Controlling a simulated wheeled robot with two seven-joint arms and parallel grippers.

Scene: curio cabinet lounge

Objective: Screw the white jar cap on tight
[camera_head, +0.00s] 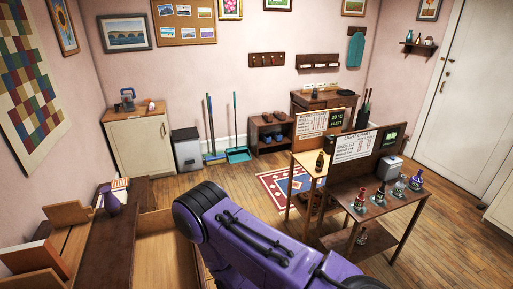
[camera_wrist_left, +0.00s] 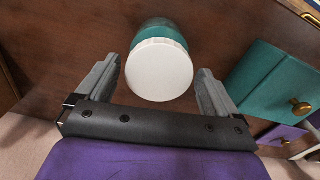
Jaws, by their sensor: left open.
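The white jar cap (camera_wrist_left: 160,72) shows as a pale round disc in the left wrist view. It sits on the end of a teal jar (camera_wrist_left: 163,31), most of which is hidden behind the cap. My left gripper (camera_wrist_left: 158,65) is open, with one grey finger on each side of the cap in the picture. Clear gaps show between the fingers and the cap, with no contact visible. How tight the cap sits on the jar cannot be told. I cannot make out the jar in the head view. My right gripper is not in view.
In the head view, a wooden desk (camera_head: 165,238) is at lower left, and a shelf table (camera_head: 385,205) with bottles stands right.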

